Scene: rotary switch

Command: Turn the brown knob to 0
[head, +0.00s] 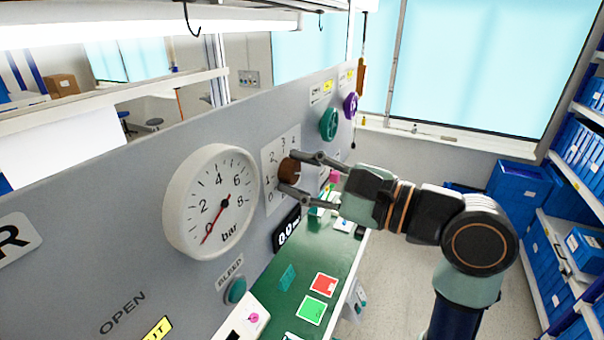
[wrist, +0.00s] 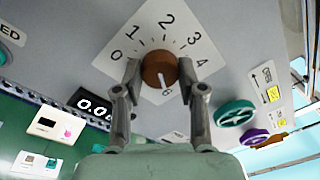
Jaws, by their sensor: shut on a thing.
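The brown knob (head: 288,174) is round and sits on a white dial plate (head: 270,192) on the grey panel. In the wrist view the knob (wrist: 158,66) has numbers around it, with 0 at the left, 1, 2 and 3 over the top and 4 at the right. A pale mark on the knob's lower part seems to point down, away from 0, toward a partly hidden number. My gripper (head: 296,172) has one finger on each side of the knob and is shut on it. In the wrist view the fingers (wrist: 159,76) flank it left and right.
A large bar gauge (head: 211,200) juts out left of the knob. A green wheel (head: 329,123) and a purple wheel (head: 350,105) are farther along the panel. A digital display (head: 288,233) and a green bench top (head: 305,270) lie below.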

